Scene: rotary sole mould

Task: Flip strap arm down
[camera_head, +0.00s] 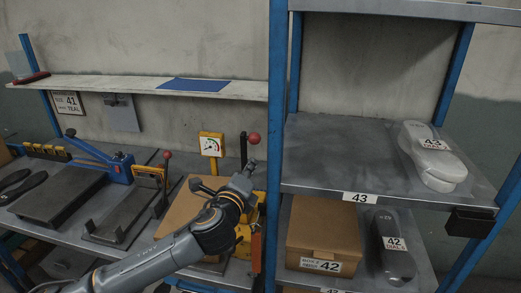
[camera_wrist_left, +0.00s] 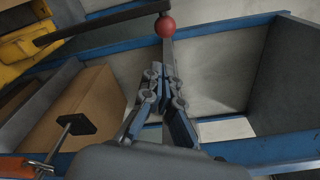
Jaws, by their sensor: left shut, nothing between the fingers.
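A dark lever arm with a red ball knob (camera_head: 254,138) stands up at the yellow fixture (camera_head: 243,240). I take it to be the strap arm. In the left wrist view the dark arm (camera_wrist_left: 105,19) runs from the yellow block at upper left to the red ball (camera_wrist_left: 165,27). My left gripper (camera_head: 248,168) is just below the ball in the head view. In the left wrist view its fingers (camera_wrist_left: 162,78) are together and empty, pointing toward the ball. I cannot tell whether they touch the arm. My forearm hides much of the fixture. My right gripper is not in view.
A blue-framed shelf rack (camera_head: 277,120) stands close right of my gripper, holding a cardboard box (camera_head: 322,230) and grey soles. A dial gauge (camera_head: 211,145) stands behind. A second fixture with a red ball lever (camera_head: 167,155) and a blue-handled press (camera_head: 118,166) are left.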

